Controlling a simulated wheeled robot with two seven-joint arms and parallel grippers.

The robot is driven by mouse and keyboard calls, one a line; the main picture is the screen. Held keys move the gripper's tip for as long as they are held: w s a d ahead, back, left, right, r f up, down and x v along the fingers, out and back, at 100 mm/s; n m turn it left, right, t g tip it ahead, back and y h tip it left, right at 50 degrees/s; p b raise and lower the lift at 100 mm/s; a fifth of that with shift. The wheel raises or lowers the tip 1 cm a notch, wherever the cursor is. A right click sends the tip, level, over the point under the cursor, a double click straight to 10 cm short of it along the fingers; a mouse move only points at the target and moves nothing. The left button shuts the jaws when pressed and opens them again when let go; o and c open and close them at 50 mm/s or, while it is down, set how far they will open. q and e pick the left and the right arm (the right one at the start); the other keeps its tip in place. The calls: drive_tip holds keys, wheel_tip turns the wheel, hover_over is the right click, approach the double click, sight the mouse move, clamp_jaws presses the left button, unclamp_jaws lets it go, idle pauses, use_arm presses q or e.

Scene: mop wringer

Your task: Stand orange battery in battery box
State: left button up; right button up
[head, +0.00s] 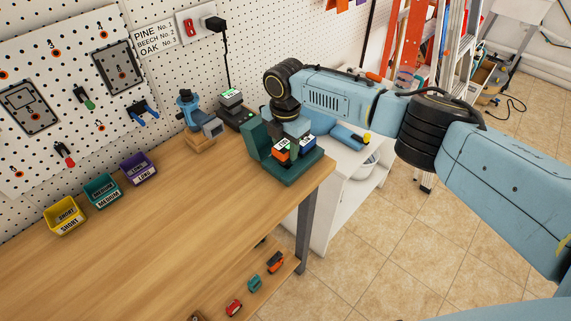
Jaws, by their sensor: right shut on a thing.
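The dark green battery box (258,139) stands at the right end of the wooden workbench, with a tall wall on its left side. The orange battery (281,155) shows low at the front of the box, below my right gripper (290,141). My right gripper points down and is shut on the orange battery. The gripper partly hides the battery's top, and I cannot tell whether its bottom touches the box floor. A blue battery (308,146) stands beside it to the right in the box. My left gripper is not in view.
Behind the box are a charger (232,98) with a cable and a blue tool on a wooden stand (200,127). Yellow (66,217), teal (103,190) and purple (139,168) bins line the pegboard. The bench's front middle (170,235) is clear. A white cabinet (345,180) adjoins the right end.

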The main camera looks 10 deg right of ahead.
drive_tip(key=shift+f+b, duration=1.05)
drive_tip(key=shift+f, duration=0.6)
idle(0.9)
drive_tip(key=o, duration=1)
drive_tip(key=shift+o, duration=0.2)
